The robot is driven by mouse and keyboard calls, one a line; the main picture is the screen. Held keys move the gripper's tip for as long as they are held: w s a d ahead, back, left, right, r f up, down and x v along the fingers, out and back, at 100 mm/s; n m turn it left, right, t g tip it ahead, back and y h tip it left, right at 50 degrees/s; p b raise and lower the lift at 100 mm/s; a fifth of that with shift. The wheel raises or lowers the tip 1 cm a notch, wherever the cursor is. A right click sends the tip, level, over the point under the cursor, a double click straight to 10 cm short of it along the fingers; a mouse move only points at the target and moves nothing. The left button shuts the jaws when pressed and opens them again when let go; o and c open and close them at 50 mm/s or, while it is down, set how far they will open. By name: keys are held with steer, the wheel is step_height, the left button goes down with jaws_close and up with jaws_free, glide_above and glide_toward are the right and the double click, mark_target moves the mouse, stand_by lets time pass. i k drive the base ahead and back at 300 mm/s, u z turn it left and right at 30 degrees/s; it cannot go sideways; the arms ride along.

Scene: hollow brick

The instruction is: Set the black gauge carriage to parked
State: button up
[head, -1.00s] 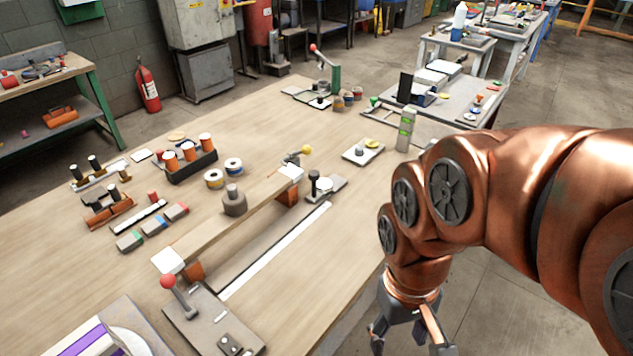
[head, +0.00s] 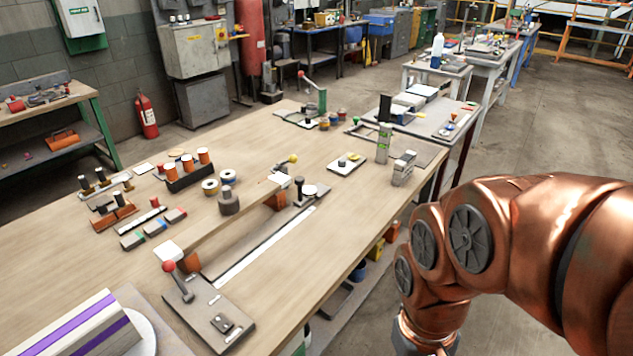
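A black knobbed piece (head: 298,187) stands upright at the far end of a low grey rail with a white strip (head: 265,249). It looks like the black gauge carriage, though no marks for its positions can be read. A wooden beam (head: 205,226) with pale end blocks runs alongside, with a dark grey-brown knob (head: 229,203) near its middle. A red-ball lever (head: 178,281) stands on a dark plate at the near end. My arm is at the right, off the table; my gripper's fingers are below the picture's bottom edge, apart from these things.
Grey canisters (head: 403,168) stand near the table's right edge. Orange-and-white cylinders (head: 188,168) and small blocks are at the left. A purple-striped block (head: 85,330) is at near left. The front-right tabletop is clear.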

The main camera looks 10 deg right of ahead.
mark_target(306, 193)
steer(key=z, duration=0.2)
steer(key=i, duration=0.6)
steer(key=u, duration=1.35)
